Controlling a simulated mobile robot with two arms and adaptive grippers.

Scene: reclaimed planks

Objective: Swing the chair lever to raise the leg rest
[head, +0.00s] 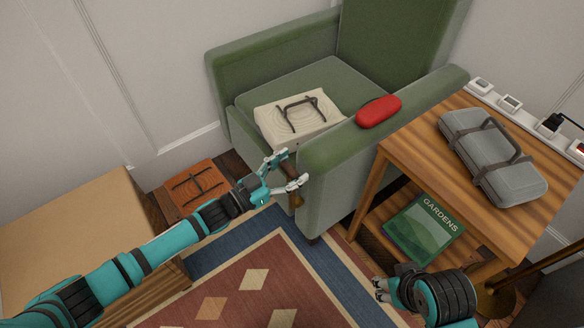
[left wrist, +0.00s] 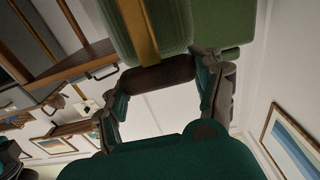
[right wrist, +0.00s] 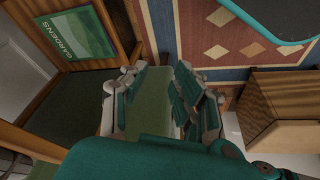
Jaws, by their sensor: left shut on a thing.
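The green armchair (head: 345,165) stands against the wall. My left gripper (head: 282,183) is at the front end of its near arm, shut on the chair lever. I cannot make out a raised leg rest; the chair's lower front is partly hidden by my left arm. My right gripper (head: 381,290) is open and empty, low beside the side table.
A cream bundle with a dark handle (head: 275,122) lies on the seat and a red case (head: 378,111) on the chair arm. The wooden side table (head: 410,150) holds a grey case (head: 490,155) and, below, a green book (head: 421,228). A cardboard-coloured box (head: 75,225) stands left. The rug (head: 245,285) is clear.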

